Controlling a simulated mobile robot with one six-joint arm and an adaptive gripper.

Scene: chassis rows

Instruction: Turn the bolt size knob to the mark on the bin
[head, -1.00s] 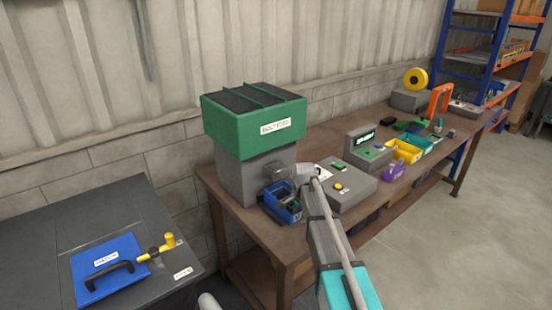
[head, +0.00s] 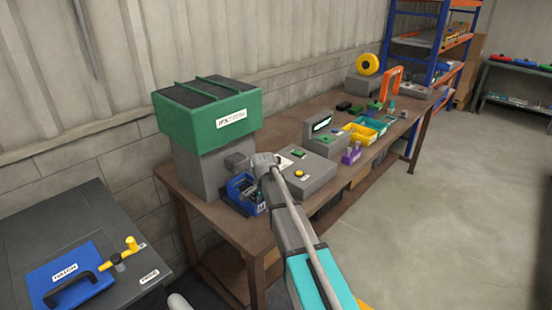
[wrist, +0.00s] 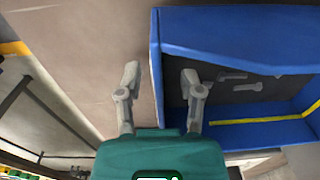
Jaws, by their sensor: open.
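The blue bin (head: 248,208) stands on the bench at the foot of the feeder and holds dark and grey parts. In the wrist view, its near wall (wrist: 156,70) runs between the fingers, and several grey bolts lie inside. My gripper (wrist: 160,76) is open and empty, one finger outside the wall and the other over the bin's inside. Its fingertips are hard to make out in the head view. The green-topped feeder (head: 205,125) carries a white label. I cannot pick out the bolt size knob or the bin's mark for sure.
A grey console (head: 308,178) with a yellow button (head: 299,173) stands right of the bin. Yellow bins (head: 360,134) and a purple bin (head: 351,155) lie farther along the bench. A dark worktop with a blue handled panel (head: 65,276) is at left.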

